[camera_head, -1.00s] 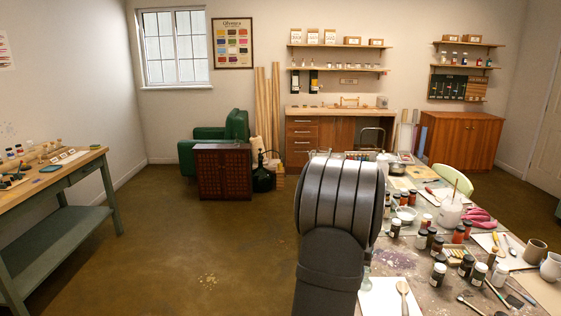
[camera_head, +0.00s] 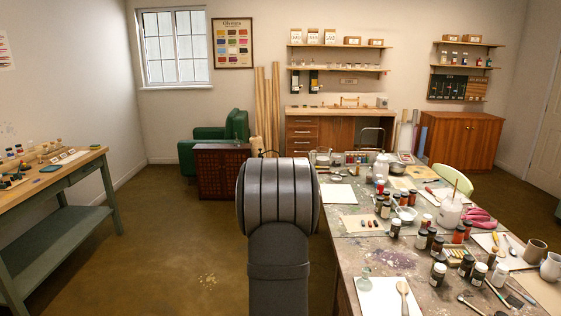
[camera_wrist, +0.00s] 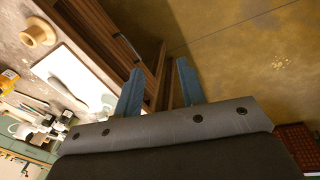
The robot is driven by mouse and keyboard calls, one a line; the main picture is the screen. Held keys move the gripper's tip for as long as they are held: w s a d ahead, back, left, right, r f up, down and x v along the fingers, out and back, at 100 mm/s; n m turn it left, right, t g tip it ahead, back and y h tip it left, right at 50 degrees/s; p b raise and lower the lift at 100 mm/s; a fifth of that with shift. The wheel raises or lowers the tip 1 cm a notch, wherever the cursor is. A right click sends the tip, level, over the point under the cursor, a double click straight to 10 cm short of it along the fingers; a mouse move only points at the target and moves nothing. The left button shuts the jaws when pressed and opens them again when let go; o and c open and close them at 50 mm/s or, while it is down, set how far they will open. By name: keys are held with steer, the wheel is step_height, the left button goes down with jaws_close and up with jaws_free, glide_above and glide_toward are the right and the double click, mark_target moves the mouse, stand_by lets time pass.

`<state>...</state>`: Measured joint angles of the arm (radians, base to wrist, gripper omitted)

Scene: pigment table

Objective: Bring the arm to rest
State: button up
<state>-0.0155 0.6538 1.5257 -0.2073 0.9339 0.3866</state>
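My gripper (camera_wrist: 158,90) shows in the wrist view with its two blue fingers apart and nothing between them. Beyond the fingers are the wooden side of the table and the brown floor (camera_wrist: 235,50). In the head view my dark arm stands left of the paint table (camera_head: 345,262), over the floor, and hides my gripper. The table holds jars, papers and tools, and none of them touches the arm in view.
A dark red cabinet (camera_head: 220,172) stands behind the arm. A green workbench (camera_head: 62,222) is at the left, with open floor between.

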steer(key=s+a+f+n, duration=0.1)
steer(key=s+a+f, duration=0.1)
steer(key=f, duration=0.5)
steer(key=shift+s+n, duration=0.3)
steer(key=shift+s, duration=0.45)
steer(key=shift+w, duration=0.1)
steer(key=w+d+r+m, duration=0.2)
steer(key=w+r, duration=0.1)
steer(key=r, duration=0.4)
steer(key=d+r+m, duration=0.1)
steer(key=d+r, duration=0.3)
steer(key=d, duration=0.7)
steer(key=shift+w+r, duration=0.25)
steer(key=shift+w, duration=0.2)
